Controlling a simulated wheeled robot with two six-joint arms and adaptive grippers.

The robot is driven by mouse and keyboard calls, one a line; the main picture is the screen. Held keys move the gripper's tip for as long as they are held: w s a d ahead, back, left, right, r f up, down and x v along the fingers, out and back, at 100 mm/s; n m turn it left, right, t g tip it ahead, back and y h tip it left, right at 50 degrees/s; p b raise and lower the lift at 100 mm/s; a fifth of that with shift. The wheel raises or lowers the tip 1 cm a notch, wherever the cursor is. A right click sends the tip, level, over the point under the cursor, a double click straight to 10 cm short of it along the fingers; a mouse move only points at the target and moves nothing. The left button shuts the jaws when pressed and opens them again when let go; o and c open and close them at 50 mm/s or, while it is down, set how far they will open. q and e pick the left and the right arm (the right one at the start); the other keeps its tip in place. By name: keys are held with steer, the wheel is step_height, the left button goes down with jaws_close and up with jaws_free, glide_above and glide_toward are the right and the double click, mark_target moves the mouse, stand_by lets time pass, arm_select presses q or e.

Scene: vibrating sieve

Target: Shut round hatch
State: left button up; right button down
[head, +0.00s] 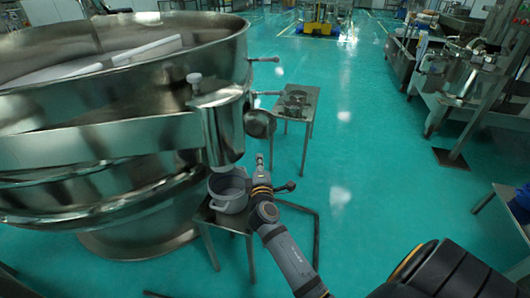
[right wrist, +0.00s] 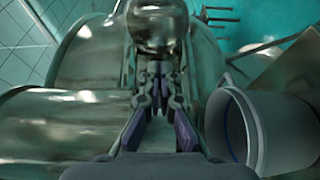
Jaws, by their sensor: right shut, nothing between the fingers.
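The vibrating sieve (head: 110,140) is a large shiny steel drum filling the left of the head view. On its right side is a box-like outlet spout (head: 222,130). A round metal hatch (head: 260,123) stands out to the right of this spout, seemingly swung away from it. My right gripper (head: 259,160) points up just below the hatch, with a small gap seen between them. In the right wrist view its fingers (right wrist: 160,75) are closed together and empty, with a rounded shiny metal part beyond them. My left gripper is not in view.
A grey pot (head: 228,192) stands on a small metal table under the spout, close left of my right gripper; its open rim shows in the right wrist view (right wrist: 234,125). Another small table (head: 306,92) stands behind.

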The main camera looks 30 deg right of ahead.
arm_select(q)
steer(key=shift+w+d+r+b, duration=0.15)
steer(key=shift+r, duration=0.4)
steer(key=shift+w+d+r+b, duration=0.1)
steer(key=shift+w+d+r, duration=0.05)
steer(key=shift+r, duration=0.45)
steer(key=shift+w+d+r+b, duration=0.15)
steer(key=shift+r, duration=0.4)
arm_select(e)
steer(key=s+d+x, duration=0.1)
steer(key=d+x, duration=0.1)
steer(key=x, duration=1.1)
steer(key=shift+s+d, duration=0.2)
steer(key=shift+d+r, duration=0.15)
